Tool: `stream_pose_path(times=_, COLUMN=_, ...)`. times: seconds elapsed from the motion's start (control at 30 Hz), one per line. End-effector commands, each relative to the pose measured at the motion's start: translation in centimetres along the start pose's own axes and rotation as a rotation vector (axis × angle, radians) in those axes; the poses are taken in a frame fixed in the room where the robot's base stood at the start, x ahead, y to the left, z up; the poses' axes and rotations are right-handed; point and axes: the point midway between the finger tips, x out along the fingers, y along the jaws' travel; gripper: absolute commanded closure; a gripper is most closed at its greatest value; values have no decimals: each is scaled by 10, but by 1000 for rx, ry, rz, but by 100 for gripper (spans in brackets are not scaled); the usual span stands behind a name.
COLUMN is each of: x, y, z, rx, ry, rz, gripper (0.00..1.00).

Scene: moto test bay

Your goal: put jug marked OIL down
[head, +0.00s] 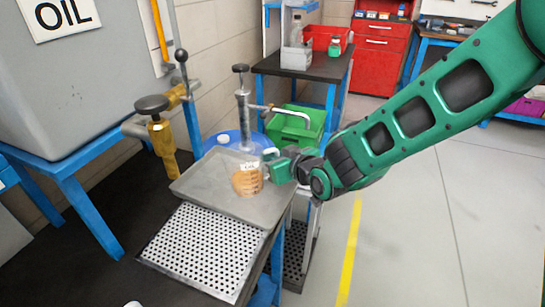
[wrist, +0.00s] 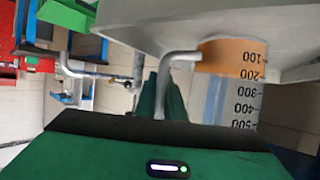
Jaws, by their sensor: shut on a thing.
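The jug marked OIL (head: 247,181) is clear, with amber liquid in its lower part. It is upright over the grey metal tray (head: 192,184); its base looks at or very near the tray surface, and I cannot tell if it touches. My gripper (head: 281,168) is at the jug's right side, shut on its handle. The wrist view appears upside down; the jug (wrist: 231,58) shows there with orange liquid near the 100 to 200 marks and a grey bent handle (wrist: 163,85) running between my jaws. The fingertips are partly hidden there.
A perforated plate (head: 200,250) lies in front of the tray. Brass valves (head: 162,140) stand at its left, below a grey tank marked OIL (head: 90,75). Open floor lies right.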

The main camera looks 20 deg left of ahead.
Motion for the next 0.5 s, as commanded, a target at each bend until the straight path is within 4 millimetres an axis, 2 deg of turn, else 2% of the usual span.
stream_pose_path(times=0.27, x=0, y=0, z=0, rx=0, ry=2, rz=0, gripper=100)
stream_pose_path(times=0.3, x=0, y=0, z=1, rx=0, ry=1, rz=0, gripper=84)
stream_pose_path(times=0.37, x=0, y=0, z=1, rx=0, ry=1, rz=0, gripper=72)
stream_pose_path(times=0.5, x=0, y=0, z=1, rx=0, ry=1, rz=0, gripper=72)
